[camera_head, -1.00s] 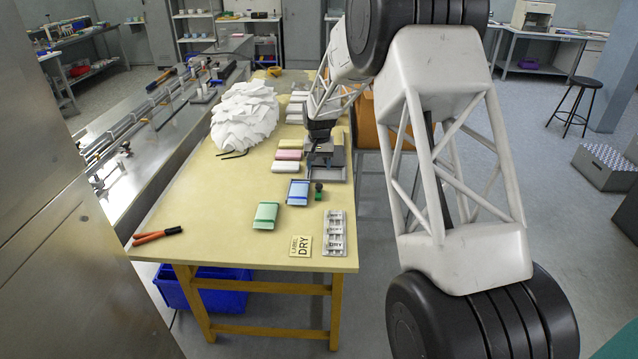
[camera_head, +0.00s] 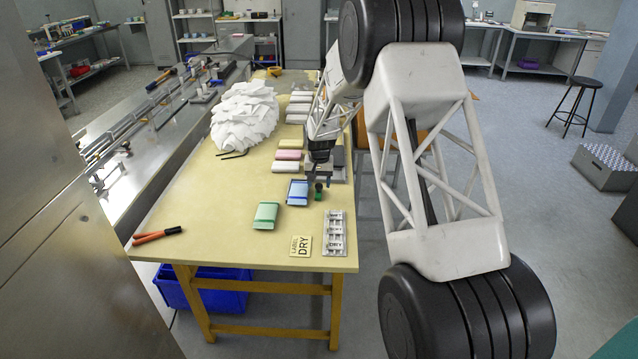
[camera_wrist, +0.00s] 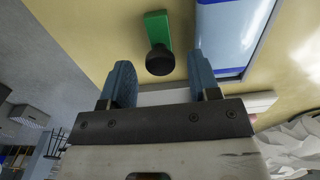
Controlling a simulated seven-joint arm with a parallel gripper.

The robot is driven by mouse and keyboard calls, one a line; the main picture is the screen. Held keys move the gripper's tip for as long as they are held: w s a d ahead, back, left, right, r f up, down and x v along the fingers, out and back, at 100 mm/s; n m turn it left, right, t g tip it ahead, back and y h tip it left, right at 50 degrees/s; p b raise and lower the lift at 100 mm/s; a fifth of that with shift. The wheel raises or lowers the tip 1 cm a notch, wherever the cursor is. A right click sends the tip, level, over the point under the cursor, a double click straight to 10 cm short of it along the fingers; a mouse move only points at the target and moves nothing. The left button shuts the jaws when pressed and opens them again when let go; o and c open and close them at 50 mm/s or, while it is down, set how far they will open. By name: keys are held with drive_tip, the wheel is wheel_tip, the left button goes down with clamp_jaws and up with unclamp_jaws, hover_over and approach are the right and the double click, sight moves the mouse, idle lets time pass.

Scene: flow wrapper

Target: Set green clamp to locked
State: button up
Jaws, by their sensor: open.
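A small green piece with a round black knob, which appears to be the green clamp (camera_head: 319,193), is at the right side of the yellow table, beside the blue-and-white packet. In the wrist view the green clamp (camera_wrist: 156,25) lies just beyond my fingertips, its black knob lined up between them. My gripper (camera_head: 318,178) is directly behind the clamp in the head view. In the wrist view my gripper (camera_wrist: 160,75) is open, with nothing between its blue fingers. Whether the clamp is locked or unlocked I cannot tell.
A blue-and-white packet (camera_head: 297,191) lies close left of the clamp. A green packet (camera_head: 266,216), a label card (camera_head: 300,246) and a grey type tray (camera_head: 334,233) lie nearer. A white heap (camera_head: 243,115) stands behind. The table's front left is mostly clear.

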drive_tip(key=shift+f, duration=0.2)
clamp_jaws()
drive_tip(key=shift+a, duration=1.3)
unclamp_jaws()
drive_tip(key=shift+r, duration=0.15)
wheel_tip(320, 180, up, 8)
drive_tip(key=shift+f, duration=0.25)
